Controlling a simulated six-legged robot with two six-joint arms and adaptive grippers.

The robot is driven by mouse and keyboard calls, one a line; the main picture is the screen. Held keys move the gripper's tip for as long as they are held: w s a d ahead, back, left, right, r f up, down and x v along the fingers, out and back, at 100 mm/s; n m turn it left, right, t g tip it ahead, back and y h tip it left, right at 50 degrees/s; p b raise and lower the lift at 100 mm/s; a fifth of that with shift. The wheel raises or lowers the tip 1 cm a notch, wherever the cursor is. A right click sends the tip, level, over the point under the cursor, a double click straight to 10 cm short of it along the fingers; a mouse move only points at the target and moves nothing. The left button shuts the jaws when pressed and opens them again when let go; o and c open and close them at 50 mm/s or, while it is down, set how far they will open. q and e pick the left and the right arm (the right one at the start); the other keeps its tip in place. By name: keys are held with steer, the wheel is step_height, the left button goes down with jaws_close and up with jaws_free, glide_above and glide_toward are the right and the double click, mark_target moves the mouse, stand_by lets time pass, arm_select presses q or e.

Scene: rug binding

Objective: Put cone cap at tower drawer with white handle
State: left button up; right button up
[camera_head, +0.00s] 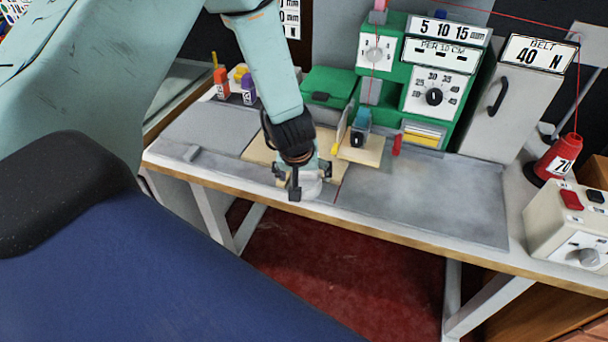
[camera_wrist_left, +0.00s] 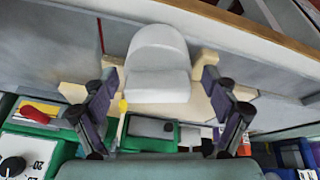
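My left gripper (camera_head: 302,178) points down over the front edge of the workbench. Its two dark fingers stand wide apart in the left wrist view (camera_wrist_left: 160,98). A smooth white piece with a rounded end (camera_wrist_left: 158,62) lies between and beyond the fingertips, with gaps to both; it may be the cone cap. In the head view this white piece (camera_head: 313,188) is partly hidden by the gripper. A grey tower (camera_head: 506,110) with a black handle and a "40 N" sign stands at the back right. I cannot make out a white-handled drawer. My right gripper is not in view.
Green machines with dials (camera_head: 434,82) stand at the back of the workbench (camera_head: 440,200). A red cone marked 70 (camera_head: 560,158) and a control box (camera_head: 570,225) are at the right. Small bottles (camera_head: 222,82) stand at the back left. The bench's right-middle is clear.

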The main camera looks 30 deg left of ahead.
arm_select(q)
steer(key=shift+d+r, duration=0.1)
steer(key=shift+d, duration=0.15)
steer(key=shift+c, duration=1.4)
steer(key=shift+a, duration=0.15)
steer(key=c, duration=0.6)
